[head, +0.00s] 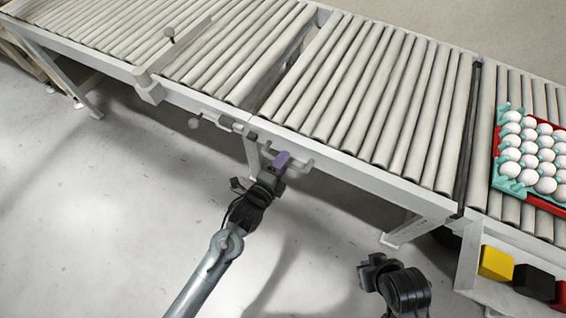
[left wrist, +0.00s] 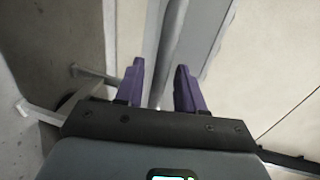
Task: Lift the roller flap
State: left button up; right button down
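The roller flap (head: 365,105) appears to be the conveyor section in the middle of the head view. It lies down, level with the rollers on either side. A pale handle bar (head: 304,163) sticks out below its front edge near its left end. My left gripper (head: 282,160), with purple fingers, is at this handle. In the left wrist view the fingers (left wrist: 160,85) stand apart on either side of a grey bar, with gaps showing. My right arm's dark end (head: 395,284) is low in the head view, away from the conveyor; its fingertips cannot be made out.
A red and teal egg tray (head: 499,176) with white eggs sits on the rollers at right. Yellow (head: 496,263), black (head: 534,282) and red (head: 559,296) blocks are at the lower right. The conveyor continues to the left (head: 235,50). Floor in front is clear.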

pick_arm(q)
jog(key=shift+w+d+f, duration=0.1)
jog(key=shift+w+d, duration=0.15)
jog(key=shift+w, duration=0.1)
grip_shut()
